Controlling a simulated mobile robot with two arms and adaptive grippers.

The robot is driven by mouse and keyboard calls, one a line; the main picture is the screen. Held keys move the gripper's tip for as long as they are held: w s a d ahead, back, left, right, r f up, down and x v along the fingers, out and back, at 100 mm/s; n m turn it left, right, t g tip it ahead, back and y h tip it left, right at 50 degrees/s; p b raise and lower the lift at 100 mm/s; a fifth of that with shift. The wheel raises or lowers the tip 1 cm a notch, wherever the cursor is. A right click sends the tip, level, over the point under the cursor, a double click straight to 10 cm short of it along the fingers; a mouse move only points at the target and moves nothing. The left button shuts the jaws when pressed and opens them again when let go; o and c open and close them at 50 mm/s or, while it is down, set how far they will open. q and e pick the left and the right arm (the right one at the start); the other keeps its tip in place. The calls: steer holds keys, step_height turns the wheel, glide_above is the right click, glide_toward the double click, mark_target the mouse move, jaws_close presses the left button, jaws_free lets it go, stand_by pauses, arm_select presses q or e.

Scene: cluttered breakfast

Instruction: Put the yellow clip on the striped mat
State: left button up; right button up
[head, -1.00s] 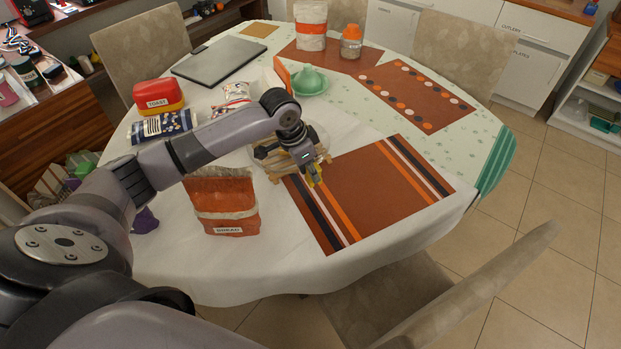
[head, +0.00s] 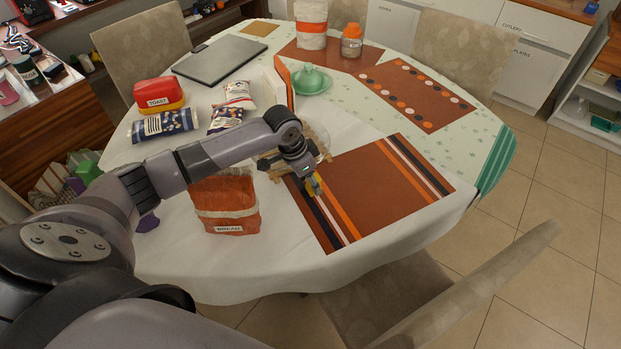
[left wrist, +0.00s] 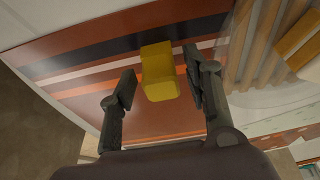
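The yellow clip (left wrist: 159,72) is between the fingers of my left gripper (left wrist: 160,86), with narrow gaps showing on both sides, so the gripper looks open around it. In the head view the left gripper (head: 312,185) points down over the left striped edge of the rust-coloured striped mat (head: 365,190), and the clip shows as a small yellow patch at its fingertips. The mat's dark, pale and orange stripes lie behind the clip in the left wrist view. I cannot tell whether the clip touches the mat. My right gripper is not in view.
A wooden slatted rack (left wrist: 265,45) is right beside the mat, partly behind my arm in the head view. An orange-and-white bag (head: 227,205) stands left of the mat. A green lidded dish (head: 311,82) and an upright orange-edged object (head: 284,80) stand behind. The mat's middle is clear.

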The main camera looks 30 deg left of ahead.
arm_select(q)
steer(key=v, duration=1.2)
steer(key=shift+r, duration=0.15)
steer(key=shift+d, duration=0.1)
steer(key=s+d+p, duration=0.4)
steer(key=s, duration=0.3)
steer(key=s+d+p, duration=0.4)
steer(key=s+p, duration=0.1)
steer(key=s, duration=0.2)
stand_by(0.6)
